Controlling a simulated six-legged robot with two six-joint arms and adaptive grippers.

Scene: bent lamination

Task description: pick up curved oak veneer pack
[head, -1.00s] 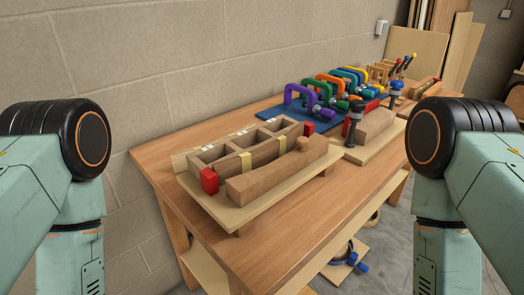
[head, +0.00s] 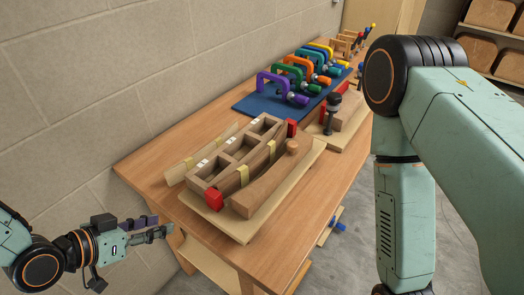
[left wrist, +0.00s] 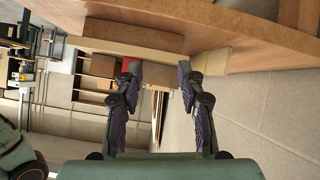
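On the table sits a pale baseboard (head: 233,229) with an open wooden form (head: 232,155) and a thick curved block (head: 262,186) with a round knob. A thin, pale curved strip (head: 206,153) with yellow tape lies along the form's left side. A darker curved strip (head: 257,163) with yellow bands lies between form and block. I cannot tell for certain which strip is the oak veneer pack. My left gripper (head: 166,232) is open and empty by the table's near left edge, apart from both strips. It also shows open in the left wrist view (left wrist: 158,78). My right gripper is out of view.
Red blocks (head: 214,200) stand at the form's ends. Coloured clamps (head: 290,80) lie on a blue mat (head: 256,107) farther back. A second board with a dark-handled clamp (head: 331,112) is at the right. The block wall (head: 90,90) borders the table's left side.

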